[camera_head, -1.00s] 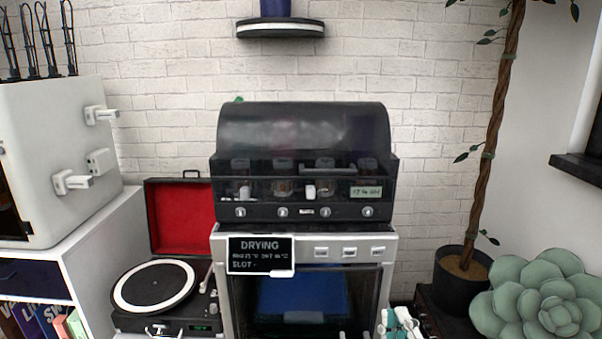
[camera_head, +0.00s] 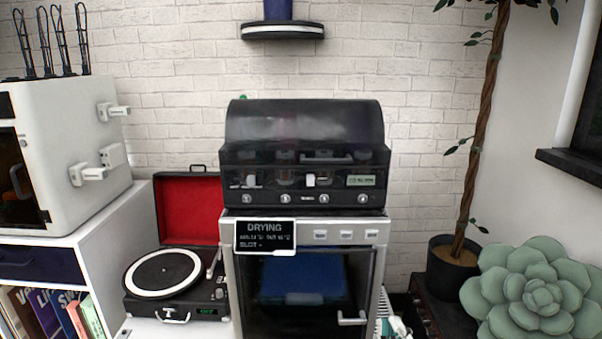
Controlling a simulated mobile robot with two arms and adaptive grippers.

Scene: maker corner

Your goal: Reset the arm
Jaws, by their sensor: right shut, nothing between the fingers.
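My left gripper is not in view.
A white cabinet (camera_head: 231,285) with a glass door, a "DRYING" sign (camera_head: 265,236) and a black machine (camera_head: 303,125) on top stands ahead. A record player (camera_head: 165,277) and white printer (camera_head: 70,150) are left. A potted plant (camera_head: 452,265) and large succulent (camera_head: 535,295) are right.

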